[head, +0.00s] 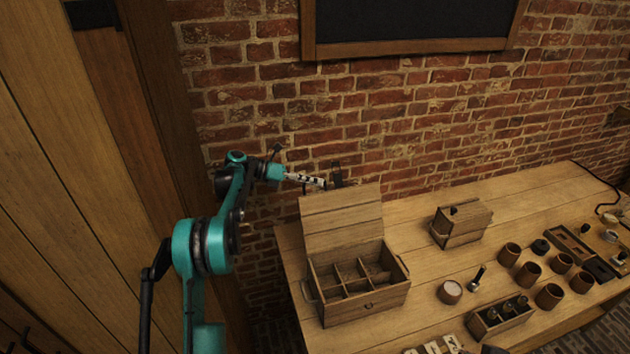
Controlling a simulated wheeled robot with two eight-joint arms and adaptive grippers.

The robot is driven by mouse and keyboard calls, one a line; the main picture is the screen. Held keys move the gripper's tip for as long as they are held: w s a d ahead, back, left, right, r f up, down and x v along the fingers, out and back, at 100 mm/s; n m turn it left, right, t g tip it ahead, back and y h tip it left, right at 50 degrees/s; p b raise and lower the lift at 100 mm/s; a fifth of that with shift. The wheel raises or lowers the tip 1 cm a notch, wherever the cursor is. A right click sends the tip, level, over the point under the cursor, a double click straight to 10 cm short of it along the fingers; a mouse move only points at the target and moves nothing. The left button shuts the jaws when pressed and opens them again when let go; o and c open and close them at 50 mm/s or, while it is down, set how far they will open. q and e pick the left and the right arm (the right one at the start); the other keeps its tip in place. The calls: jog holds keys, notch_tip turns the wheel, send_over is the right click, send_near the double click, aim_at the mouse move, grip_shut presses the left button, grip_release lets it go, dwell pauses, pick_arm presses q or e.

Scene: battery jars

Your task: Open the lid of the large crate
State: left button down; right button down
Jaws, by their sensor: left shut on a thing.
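The large wooden crate (365,305) stands at the left end of the table. Its lid (342,220) is raised at the back, standing up and leaning back, so the divided compartments inside show. My right gripper is not in view.
A smaller closed wooden box (460,224) stands to the right of the crate. Several brown jars (529,273), a bottle holder (500,316) and a small cup (450,292) fill the right part of the table (415,270). A brick wall is close behind.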

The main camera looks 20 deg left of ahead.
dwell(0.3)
pick_arm(q)
jog(key=c, duration=1.6)
grip_release()
jog(key=shift+c, duration=0.2)
jog(key=shift+r, duration=0.15)
notch_tip(320, 180, up, 10)
jog(key=shift+f, duration=0.1)
